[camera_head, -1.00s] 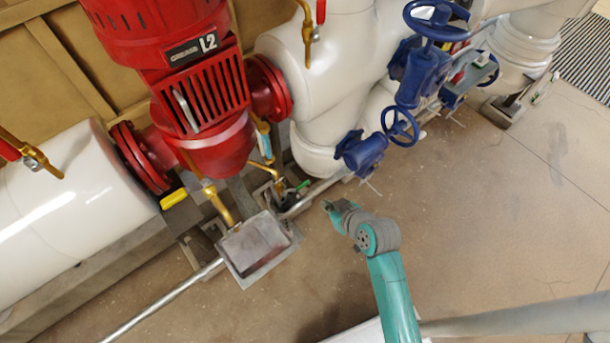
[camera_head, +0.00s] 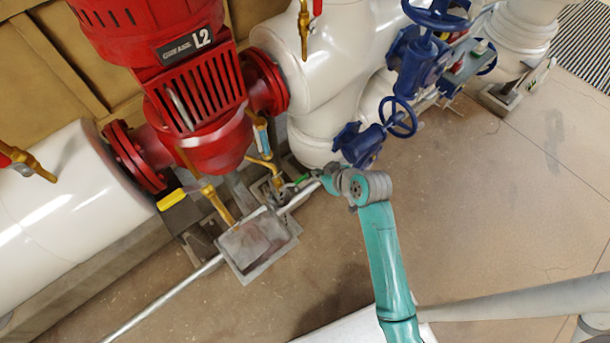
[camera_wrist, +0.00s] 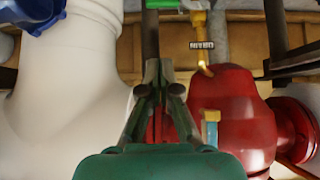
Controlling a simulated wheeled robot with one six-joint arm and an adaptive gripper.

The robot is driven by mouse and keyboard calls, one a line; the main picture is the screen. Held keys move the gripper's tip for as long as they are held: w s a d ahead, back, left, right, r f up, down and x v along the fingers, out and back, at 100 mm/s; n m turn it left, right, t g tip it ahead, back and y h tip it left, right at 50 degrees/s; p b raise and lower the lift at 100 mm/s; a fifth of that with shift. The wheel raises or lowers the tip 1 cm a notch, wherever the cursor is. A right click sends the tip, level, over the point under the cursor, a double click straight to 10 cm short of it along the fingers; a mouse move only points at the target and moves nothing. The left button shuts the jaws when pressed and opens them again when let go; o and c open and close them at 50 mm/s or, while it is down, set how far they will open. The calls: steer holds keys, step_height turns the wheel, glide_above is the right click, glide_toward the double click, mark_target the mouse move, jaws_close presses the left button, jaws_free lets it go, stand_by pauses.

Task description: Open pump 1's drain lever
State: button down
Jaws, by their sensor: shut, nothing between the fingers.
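The red pump (camera_head: 190,95) carries an "L2" label; I see no pump number. A green lever (camera_head: 300,182) sits on brass drain piping (camera_head: 265,166) low beside the pump. In the wrist view the green lever (camera_wrist: 162,4) shows at the top edge, next to a brass fitting (camera_wrist: 200,20) and a small tag (camera_wrist: 202,45) that seems to read DRAIN. My gripper (camera_head: 318,174) is just right of the green lever in the head view. In the wrist view its fingertips (camera_wrist: 158,82) are together and empty, below the lever; contact cannot be told.
A yellow lever (camera_head: 171,199) sits left of the pump base. A metal drain box (camera_head: 255,242) stands in front. White pipes (camera_head: 320,75) and a blue handwheel valve (camera_head: 398,117) stand close behind and right of my gripper. The floor to the right is open.

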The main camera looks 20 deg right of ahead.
glide_above(305, 178)
step_height(305, 178, down, 6)
steer(key=f, duration=0.1)
steer(key=shift+s+a+f, duration=0.15)
steer(key=shift+s+f, duration=0.15)
steer(key=shift+f, duration=0.55)
steer(key=shift+s+a+f, duration=0.1)
steer(key=shift+s+f, duration=0.15)
steer(key=shift+f, duration=0.6)
steer(key=shift+w+d+f+m+g+y, duration=0.15)
steer(key=shift+d+f+m+g+y, duration=0.25)
steer(key=shift+f+y, duration=0.35)
steer(key=shift+d+f+m+y, duration=0.1)
steer(key=shift+f+m+y, duration=0.3)
steer(key=shift+f+y, duration=0.2)
steer(key=s+a+f+m+y, duration=0.1)
steer(key=a+f+m+y, duration=0.3)
steer(key=f+y, duration=0.3)
steer(key=shift+s+a+f+m+y, duration=0.25)
steer(key=shift+f+m+y, duration=0.15)
steer(key=shift+f, duration=0.3)
steer(key=shift+s+a+f, duration=0.1)
steer(key=shift+a+f, duration=0.05)
